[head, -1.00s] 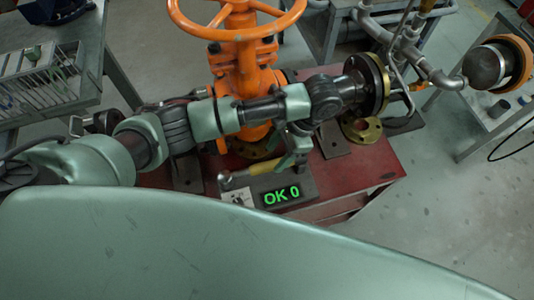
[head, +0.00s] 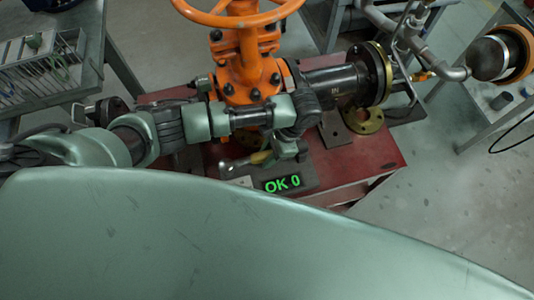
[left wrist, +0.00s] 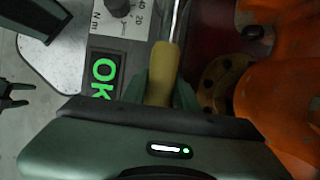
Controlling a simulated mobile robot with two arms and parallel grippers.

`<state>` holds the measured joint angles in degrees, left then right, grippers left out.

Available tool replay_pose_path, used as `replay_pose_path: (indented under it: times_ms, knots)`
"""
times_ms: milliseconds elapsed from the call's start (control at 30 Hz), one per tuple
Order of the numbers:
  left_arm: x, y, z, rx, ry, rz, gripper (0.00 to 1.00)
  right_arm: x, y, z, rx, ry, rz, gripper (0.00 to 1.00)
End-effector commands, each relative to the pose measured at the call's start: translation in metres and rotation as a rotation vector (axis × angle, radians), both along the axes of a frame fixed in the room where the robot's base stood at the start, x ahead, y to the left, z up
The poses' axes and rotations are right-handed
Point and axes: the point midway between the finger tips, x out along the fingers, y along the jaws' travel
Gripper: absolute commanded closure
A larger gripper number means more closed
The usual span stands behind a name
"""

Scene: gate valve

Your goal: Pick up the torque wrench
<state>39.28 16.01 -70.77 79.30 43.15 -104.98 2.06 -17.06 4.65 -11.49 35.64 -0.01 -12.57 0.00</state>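The torque wrench has a yellow handle (head: 262,157) and a metal shaft. In the left wrist view the handle (left wrist: 162,72) lies between the two green fingers (left wrist: 160,92), one on each side. I cannot tell whether both fingers press on it. The wrench's shaft runs away toward the top beside the tester's dial (left wrist: 118,6). My right gripper does not show.
The orange gate valve (head: 247,75) and its black flanged pipe (head: 345,83) stand close behind the gripper on the red bench (head: 375,157). A brass flange ring (head: 364,121) lies at right. A rack on a grey table (head: 40,70) is at left. Open floor lies at right.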

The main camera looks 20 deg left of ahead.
Motion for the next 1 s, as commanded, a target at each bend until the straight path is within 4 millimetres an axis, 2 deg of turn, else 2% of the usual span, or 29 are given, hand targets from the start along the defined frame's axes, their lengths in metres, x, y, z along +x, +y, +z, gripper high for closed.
replay_pose_path:
  times_ms: [33,67,100,1000]
  knots:
    - [0.0003,-0.0001,0.0002,0.0,-0.001,0.0,0.91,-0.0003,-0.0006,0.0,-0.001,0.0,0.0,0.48]
    - [0.0004,-0.0002,0.0003,0.0,-0.001,0.0,0.99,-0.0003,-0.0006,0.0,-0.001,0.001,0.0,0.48]
    - [0.0004,-0.0002,0.0003,0.0,-0.001,0.0,1.0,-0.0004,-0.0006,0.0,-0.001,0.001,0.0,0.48]
    - [0.0012,-0.0005,0.0012,0.0,-0.003,0.0,1.0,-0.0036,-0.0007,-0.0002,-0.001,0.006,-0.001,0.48]
